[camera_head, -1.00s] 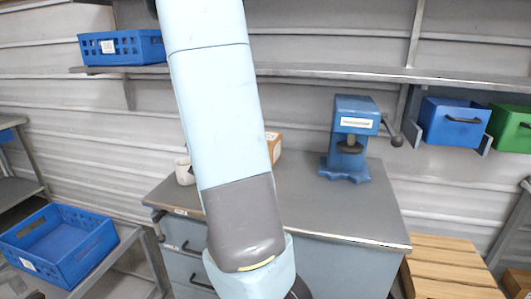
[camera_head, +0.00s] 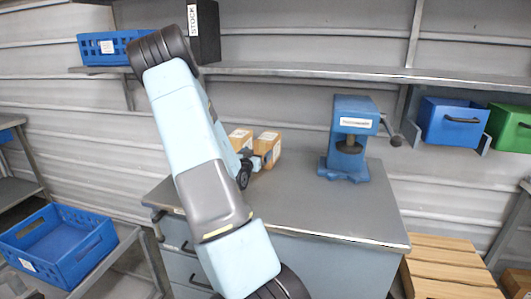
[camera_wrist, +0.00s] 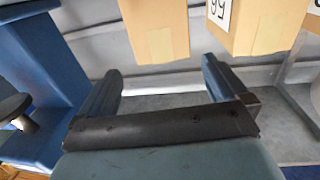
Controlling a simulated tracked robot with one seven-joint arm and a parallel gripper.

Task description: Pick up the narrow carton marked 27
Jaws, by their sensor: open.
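Two tan cartons stand on the grey bench in the head view, a left one (camera_head: 240,139) and a right one (camera_head: 268,146). Both have white labels on top, too small to read there. In the wrist view, one carton (camera_wrist: 157,30) with a plain tan patch lies ahead between the finger lines. The other carton (camera_wrist: 265,28) is to its right, its label digits looking like 99 or 66. I see no 27, so I cannot tell which carton bears it. My gripper (camera_wrist: 162,68) is open and empty, close to the cartons; it also shows in the head view (camera_head: 259,159).
A blue press (camera_head: 350,140) stands on the bench (camera_head: 330,208) to the right of the cartons and shows at the wrist view's left. Another labelled thing (camera_wrist: 315,6) is cut off at that view's right edge. The bench's front right is clear. A shelf (camera_head: 310,71) runs above.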

